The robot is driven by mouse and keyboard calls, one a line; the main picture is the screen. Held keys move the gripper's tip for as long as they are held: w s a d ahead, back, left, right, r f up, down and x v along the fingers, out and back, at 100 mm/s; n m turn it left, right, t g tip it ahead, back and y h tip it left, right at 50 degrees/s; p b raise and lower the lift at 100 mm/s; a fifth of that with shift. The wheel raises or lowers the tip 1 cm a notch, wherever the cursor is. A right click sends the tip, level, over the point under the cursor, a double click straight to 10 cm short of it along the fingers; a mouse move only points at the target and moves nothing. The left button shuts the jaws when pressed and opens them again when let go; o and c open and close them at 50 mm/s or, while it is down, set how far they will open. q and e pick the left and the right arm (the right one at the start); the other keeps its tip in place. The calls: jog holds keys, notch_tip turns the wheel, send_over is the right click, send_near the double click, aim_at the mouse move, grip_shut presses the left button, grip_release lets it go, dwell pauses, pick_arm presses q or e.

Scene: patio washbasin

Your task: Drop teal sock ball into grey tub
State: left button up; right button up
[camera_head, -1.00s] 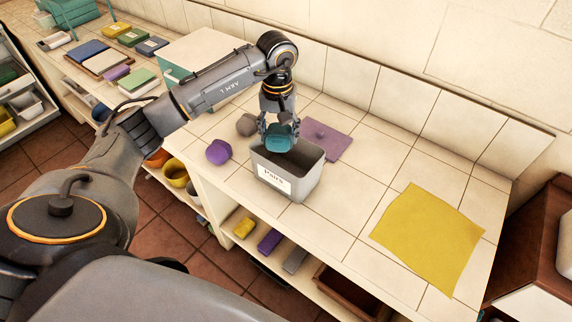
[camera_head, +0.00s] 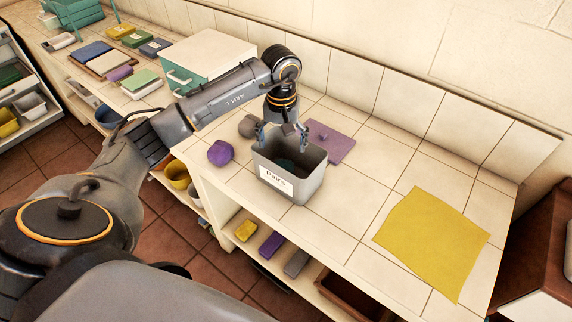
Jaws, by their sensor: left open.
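The grey tub (camera_head: 300,188) stands upright on the tiled counter, with a "Pairs" label on its front. The teal sock ball (camera_head: 286,165) lies inside the tub, low down and partly hidden by the front wall and shadow. My left gripper (camera_head: 284,146) is open and empty above the tub's mouth, its fingers spread near the back rim. My right gripper is not in view.
A purple sock ball (camera_head: 220,153) and a grey one (camera_head: 247,127) sit left of the tub. A purple lid-like panel (camera_head: 331,142) lies behind it. A yellow cloth (camera_head: 433,240) lies at right. A teal-fronted white box (camera_head: 205,62) stands at back left.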

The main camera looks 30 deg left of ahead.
pick_arm(q)
notch_tip(320, 180, up, 12)
dwell(0.5)
